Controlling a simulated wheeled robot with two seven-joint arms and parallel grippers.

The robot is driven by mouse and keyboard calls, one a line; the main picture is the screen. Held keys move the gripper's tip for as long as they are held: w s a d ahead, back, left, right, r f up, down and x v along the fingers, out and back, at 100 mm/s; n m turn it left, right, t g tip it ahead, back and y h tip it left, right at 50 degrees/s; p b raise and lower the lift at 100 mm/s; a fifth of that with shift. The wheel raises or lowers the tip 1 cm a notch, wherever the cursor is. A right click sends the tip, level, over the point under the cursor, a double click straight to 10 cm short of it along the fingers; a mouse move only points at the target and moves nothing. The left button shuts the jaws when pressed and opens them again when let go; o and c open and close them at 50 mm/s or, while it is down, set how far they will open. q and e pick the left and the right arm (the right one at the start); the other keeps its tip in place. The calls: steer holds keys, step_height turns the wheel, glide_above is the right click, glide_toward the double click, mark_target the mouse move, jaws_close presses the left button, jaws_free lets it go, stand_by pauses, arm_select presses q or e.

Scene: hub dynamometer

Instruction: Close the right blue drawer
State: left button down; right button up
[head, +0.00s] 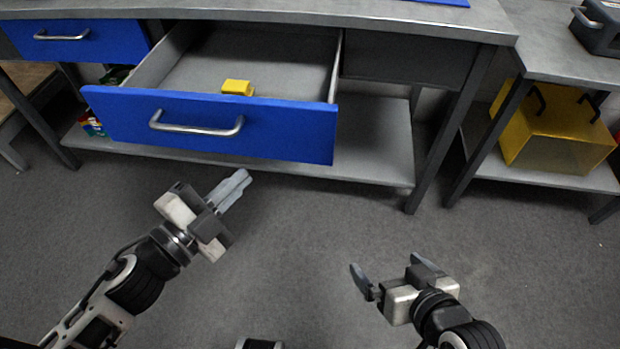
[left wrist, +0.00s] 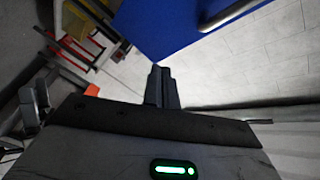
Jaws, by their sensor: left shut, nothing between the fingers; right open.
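The right blue drawer (head: 270,128) is pulled out from under the workbench in the head view, with a silver bar handle (head: 197,124) on its front. A small yellow block (head: 237,87) lies inside it. My left gripper (head: 238,182) is shut and empty, below and in front of the drawer front, apart from it in the picture. In the left wrist view the shut fingers (left wrist: 162,88) point toward a blue panel (left wrist: 170,25) with part of a handle. My right gripper (head: 388,270) is open and empty over the floor, right of and lower than the drawer.
The left blue drawer (head: 75,38) sits flush under the worktop (head: 400,14). A grey lower shelf (head: 375,155) and bench leg (head: 450,130) stand behind. A yellow bin (head: 550,135) is on the shelf at the right. The floor in front is clear.

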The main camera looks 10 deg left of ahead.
arm_select(q)
step_height(320, 180, down, 2)
steer(key=m+g+h+b, duration=0.1)
steer(key=m+g+h, duration=0.15)
steer(key=m, duration=0.35)
steer(key=m+g+h+p, duration=0.1)
steer(key=m+h, duration=0.1)
steer(key=m, duration=0.2)
glide_toward(320, 142)
steer(key=d, duration=0.4)
steer(key=w, duration=0.3)
steer(key=shift+d, duration=0.25)
steer(key=shift+w+b, duration=0.3)
steer(key=shift+w, duration=0.1)
arm_select(e)
step_height(320, 142, down, 2)
steer(key=shift+f, duration=0.1)
arm_select(q)
steer(key=shift+w, duration=0.1)
arm_select(e)
steer(key=shift+s, duration=0.1)
